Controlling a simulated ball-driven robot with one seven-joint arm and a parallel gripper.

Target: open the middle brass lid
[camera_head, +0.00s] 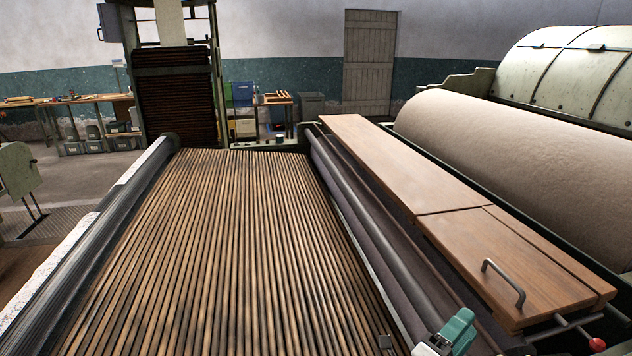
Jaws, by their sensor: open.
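I see no brass lid in the head view, so I cannot tell which part is the middle one. My gripper's fingers do not show. A white and teal piece (450,333) rises at the bottom edge, right of centre; it is cut off and I cannot tell whether it is part of my arm. The closest lid-like part is a brown wooden panel (470,245) at right, lying flat, with a grey bar handle (503,282) near its front end.
A wide bed of wooden slats (215,240) fills the middle, with dark rollers along both sides. A large felt-covered drum (520,150) stands at right. A red knob (597,344) sticks out at the lower right. Open floor (60,185) lies at left, before a workbench (85,100).

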